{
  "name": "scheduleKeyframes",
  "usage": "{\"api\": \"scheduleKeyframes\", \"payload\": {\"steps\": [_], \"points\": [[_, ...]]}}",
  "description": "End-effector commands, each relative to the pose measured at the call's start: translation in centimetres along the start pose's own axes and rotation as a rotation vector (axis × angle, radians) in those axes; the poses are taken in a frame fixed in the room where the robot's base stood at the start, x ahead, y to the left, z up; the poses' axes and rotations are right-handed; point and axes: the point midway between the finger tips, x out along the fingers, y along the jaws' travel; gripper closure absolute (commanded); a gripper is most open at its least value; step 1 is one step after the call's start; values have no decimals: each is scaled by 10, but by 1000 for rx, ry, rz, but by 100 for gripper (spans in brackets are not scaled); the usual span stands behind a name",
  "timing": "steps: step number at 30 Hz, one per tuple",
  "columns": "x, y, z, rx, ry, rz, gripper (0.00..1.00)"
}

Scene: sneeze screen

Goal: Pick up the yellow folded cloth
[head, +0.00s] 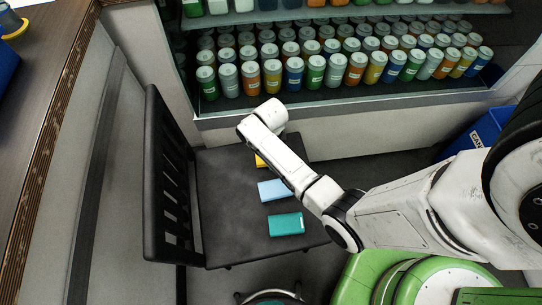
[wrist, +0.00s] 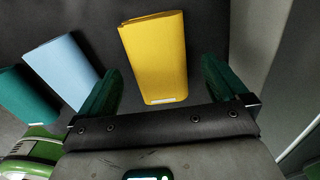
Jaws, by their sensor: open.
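The yellow folded cloth (wrist: 155,57) lies flat on the dark seat of a black chair (head: 226,226). In the head view only a small corner of the yellow cloth (head: 260,161) shows beside my arm, which hides the rest. In the wrist view it lies ahead of my gripper (wrist: 160,82), between the lines of the two green fingers. The fingers stand wide apart with nothing held between them. I cannot tell the height of the fingertips above the seat. In the head view the gripper fingers are hidden by my arm.
A light blue folded cloth (head: 272,190) and a teal folded cloth (head: 286,224) lie on the same seat. The slatted chair back (head: 168,190) rises at the left. A shelf of cans (head: 314,72) stands behind, and a blue bin (head: 487,130) is at the right.

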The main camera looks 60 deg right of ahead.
Motion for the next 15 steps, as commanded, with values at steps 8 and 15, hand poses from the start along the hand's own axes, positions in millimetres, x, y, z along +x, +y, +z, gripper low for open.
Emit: {"api": "scheduleKeyframes", "payload": {"steps": [8, 15], "points": [[26, 0, 0, 0, 0, 0, 0], [26, 0, 0, 0, 0, 0, 4]]}}
